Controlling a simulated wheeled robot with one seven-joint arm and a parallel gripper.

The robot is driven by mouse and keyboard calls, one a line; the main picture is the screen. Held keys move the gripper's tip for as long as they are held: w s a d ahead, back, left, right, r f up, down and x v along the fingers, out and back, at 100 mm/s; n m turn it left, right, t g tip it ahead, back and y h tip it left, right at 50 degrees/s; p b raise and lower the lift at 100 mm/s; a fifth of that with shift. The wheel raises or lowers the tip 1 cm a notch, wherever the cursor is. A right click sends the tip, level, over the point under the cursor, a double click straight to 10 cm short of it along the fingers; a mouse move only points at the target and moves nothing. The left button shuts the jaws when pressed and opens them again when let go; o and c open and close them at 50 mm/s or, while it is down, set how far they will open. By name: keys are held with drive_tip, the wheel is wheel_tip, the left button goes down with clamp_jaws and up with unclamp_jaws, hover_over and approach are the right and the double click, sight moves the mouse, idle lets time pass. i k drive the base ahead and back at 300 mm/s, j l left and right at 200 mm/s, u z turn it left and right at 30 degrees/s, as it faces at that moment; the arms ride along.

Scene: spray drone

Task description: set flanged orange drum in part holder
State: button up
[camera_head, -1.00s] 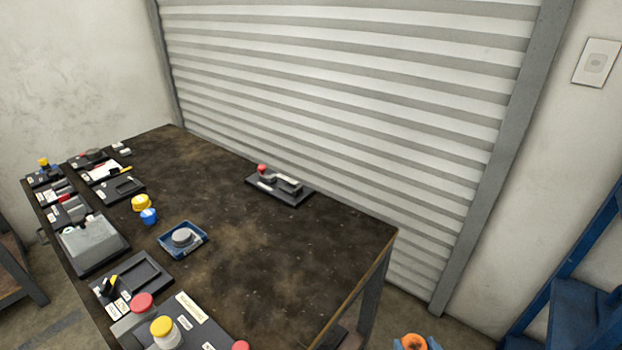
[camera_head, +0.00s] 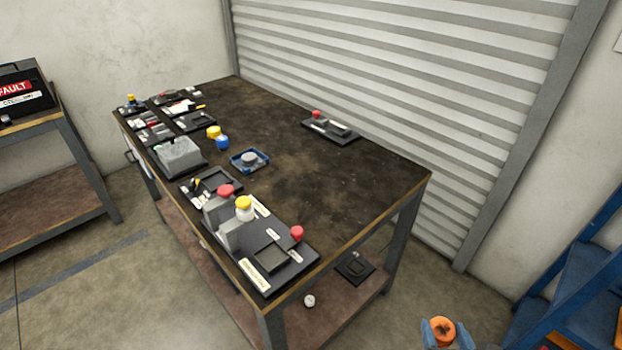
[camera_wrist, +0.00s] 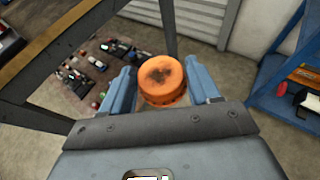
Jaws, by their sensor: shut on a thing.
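The orange drum (camera_wrist: 162,82) is held between the two blue fingers of my gripper (camera_wrist: 162,76), with its round, dark-stained top facing the wrist camera. My gripper is shut on it. In the head view the orange drum (camera_head: 441,329) shows at the bottom right, with my gripper (camera_head: 440,335) around it, off the table's right side and over the floor. The drum's flange is not clear. Several fixtures stand on the table; a dark plate with a square recess (camera_head: 271,257) is at its near corner. I cannot tell which is the part holder.
The dark workbench (camera_head: 310,185) carries a blue tray (camera_head: 249,160), a grey block (camera_head: 179,155) and a black fixture (camera_head: 331,130) at the back edge. Its middle is clear. A blue rack (camera_head: 575,285) stands at right, another bench (camera_head: 50,185) at left.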

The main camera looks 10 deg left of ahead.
sight(216, 181)
drive_tip(key=u, duration=1.35)
